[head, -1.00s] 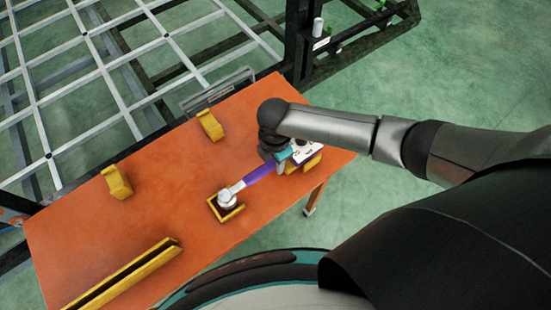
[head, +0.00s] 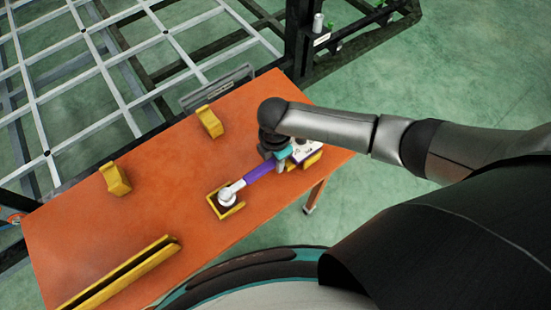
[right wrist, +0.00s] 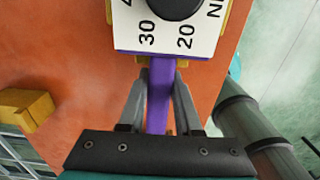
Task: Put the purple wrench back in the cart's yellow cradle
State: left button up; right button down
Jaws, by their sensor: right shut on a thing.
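The purple wrench lies over the orange cart top (head: 130,225). Its silver head (head: 227,197) sits within the yellow cradle's near bracket (head: 236,211). Its purple handle (head: 260,171) runs up and right to a white numbered dial block (head: 311,149), which is over the cradle's other yellow piece (head: 313,162). My right gripper (head: 279,166) is shut on the purple handle near the dial block. In the right wrist view, the fingers (right wrist: 159,88) are on both sides of the purple handle (right wrist: 159,105). I cannot tell whether the wrench fully rests in the cradle. My left gripper is not in view.
Two yellow holders (head: 210,121) (head: 116,179) stand on the cart's far and left parts. A long yellow channel (head: 120,275) lies near its front left. A grey metal grid frame (head: 110,60) stands behind the cart. The cart top's middle is clear.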

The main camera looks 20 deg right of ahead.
jog(key=shift+p, duration=0.4)
dwell(0.5)
jog(key=shift+c, duration=0.2)
grip_release()
dwell(0.6)
jog(key=shift+r+p, duration=4.05)
jog(key=shift+p, duration=0.15)
